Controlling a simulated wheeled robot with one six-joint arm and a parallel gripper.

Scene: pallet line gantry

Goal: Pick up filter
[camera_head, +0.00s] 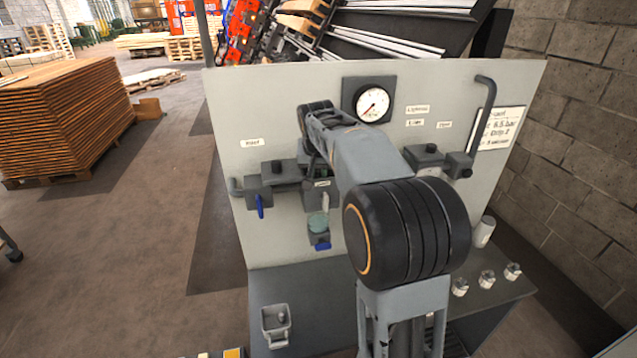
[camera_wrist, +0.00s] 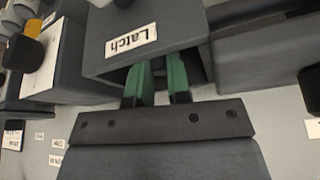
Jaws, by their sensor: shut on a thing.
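My gripper (camera_wrist: 160,68) has green fingers that run into the edge of a dark grey block labelled Latch (camera_wrist: 110,50). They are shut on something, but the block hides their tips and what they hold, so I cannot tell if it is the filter. In the head view my gripper (camera_head: 322,172) is mostly behind my arm, just above the Latch block (camera_head: 309,198) on the panel. A translucent teal bowl (camera_head: 318,222) with a blue piece (camera_head: 322,246) at its bottom sits below that block. No separate part is clearly a filter.
The light grey panel (camera_head: 290,225) carries a gauge (camera_head: 372,104), a valve with a blue handle (camera_head: 260,206) at left and grey pipework (camera_head: 487,110) at right. On the bench stand a grey bin (camera_head: 276,337), a white cylinder (camera_head: 483,232) and several small clear pieces (camera_head: 487,280).

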